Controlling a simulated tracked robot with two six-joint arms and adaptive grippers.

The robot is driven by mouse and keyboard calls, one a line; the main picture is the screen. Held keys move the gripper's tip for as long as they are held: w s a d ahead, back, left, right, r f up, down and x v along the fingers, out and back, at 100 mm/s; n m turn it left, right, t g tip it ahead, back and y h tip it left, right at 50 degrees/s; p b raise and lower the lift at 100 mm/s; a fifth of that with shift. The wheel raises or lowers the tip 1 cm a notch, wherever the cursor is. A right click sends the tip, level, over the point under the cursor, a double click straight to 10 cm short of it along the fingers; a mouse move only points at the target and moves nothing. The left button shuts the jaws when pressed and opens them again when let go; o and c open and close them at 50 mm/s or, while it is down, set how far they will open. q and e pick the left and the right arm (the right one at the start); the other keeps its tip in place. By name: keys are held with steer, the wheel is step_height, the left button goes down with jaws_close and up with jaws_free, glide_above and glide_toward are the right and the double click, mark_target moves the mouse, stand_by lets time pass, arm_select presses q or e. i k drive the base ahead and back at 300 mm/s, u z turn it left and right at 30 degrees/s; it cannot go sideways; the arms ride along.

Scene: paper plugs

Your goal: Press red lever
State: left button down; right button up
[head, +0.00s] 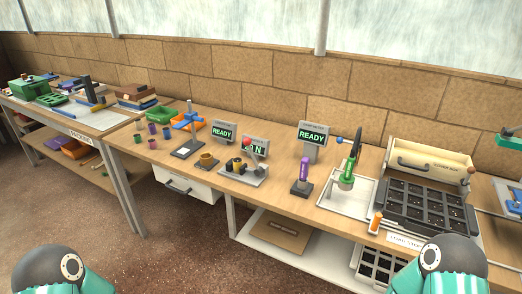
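The red lever is a red ball knob (248,142) on a short pale arm. It stands raised on a small grey press (243,174) with dark and brass-coloured parts, near the middle of the bench. Neither gripper is in view. Only rounded dark and teal parts of my arms show at the bottom left and bottom right, well apart from the lever.
Left of the press are a brass-coloured cup (207,160) and a blue-posted stand (188,130). Right of it stand a purple-handled tool (303,172), a green-and-black lever press (349,170) and a dark seed tray (428,205). Two displays read READY. The bench front before the press is clear.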

mark_target(247, 141)
steer(key=u, duration=0.05)
steer(key=i, duration=1)
steer(key=u, duration=0.5)
steer(key=k, duration=1.3)
steer(key=u, duration=0.8)
steer(key=i, duration=1.55)
steer(key=z, duration=0.75)
